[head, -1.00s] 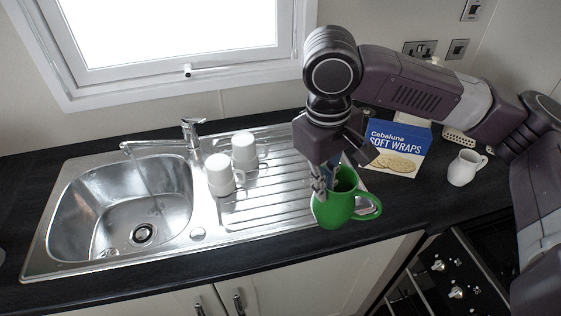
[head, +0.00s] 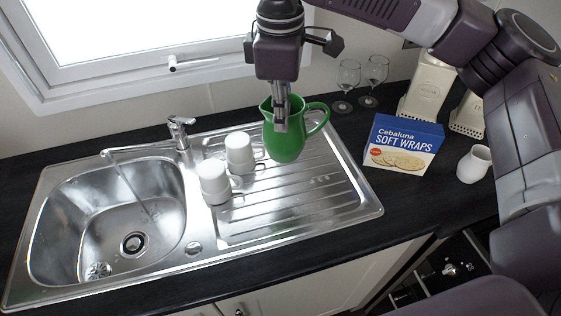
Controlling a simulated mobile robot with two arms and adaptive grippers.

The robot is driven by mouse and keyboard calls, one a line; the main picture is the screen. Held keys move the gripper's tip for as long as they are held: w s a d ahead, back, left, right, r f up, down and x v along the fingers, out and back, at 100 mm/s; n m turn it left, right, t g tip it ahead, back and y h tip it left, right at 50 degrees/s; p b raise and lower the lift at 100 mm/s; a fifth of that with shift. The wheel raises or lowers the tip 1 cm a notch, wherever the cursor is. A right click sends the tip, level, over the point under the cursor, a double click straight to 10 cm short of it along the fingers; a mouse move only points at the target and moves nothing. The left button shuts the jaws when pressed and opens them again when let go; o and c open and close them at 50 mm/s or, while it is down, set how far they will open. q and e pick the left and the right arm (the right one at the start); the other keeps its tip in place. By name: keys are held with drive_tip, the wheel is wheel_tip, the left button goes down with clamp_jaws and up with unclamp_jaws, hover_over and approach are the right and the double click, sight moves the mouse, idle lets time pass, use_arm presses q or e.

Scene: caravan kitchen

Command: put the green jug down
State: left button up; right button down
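The green jug (head: 288,140) is upright over the far part of the ribbed steel drainboard (head: 315,200), with its handle to the right. My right gripper (head: 281,122) comes down from above and is shut on the jug's near wall at the rim. The arm and gripper hide part of the rim. Whether the jug's base touches the drainboard or hovers just above it, I cannot tell. My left gripper is not in view.
Two white mugs (head: 239,152) (head: 214,182) stand upside down left of the jug, near the sink bowl (head: 105,225). A soft wraps box (head: 403,144), two wine glasses (head: 347,80) (head: 374,75) and a small white jug (head: 473,164) stand to the right. The drainboard's front is clear.

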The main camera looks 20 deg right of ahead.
sight(282, 161)
wheel_tip(282, 161, down, 9)
drive_tip(key=shift+r+p, duration=0.2)
drive_tip(key=shift+p, duration=0.3)
drive_tip(key=shift+w+f+p, duration=0.1)
drive_tip(key=shift+f+p, duration=0.25)
drive_tip(key=shift+f, duration=2.05)
drive_tip(key=c, duration=2.6)
unclamp_jaws()
drive_tip(key=shift+f, duration=0.1)
drive_tip(key=o, duration=0.4)
drive_tip(key=shift+o, duration=0.2)
drive_tip(key=r, duration=0.4)
drive_tip(key=r+b, duration=0.1)
drive_tip(key=r, duration=0.3)
drive_tip(key=s+r, duration=0.1)
drive_tip(key=r, duration=0.3)
drive_tip(key=shift+s+a+r+b, duration=0.1)
drive_tip(key=shift+a+r+b, duration=0.05)
drive_tip(key=shift+a+b, duration=0.15)
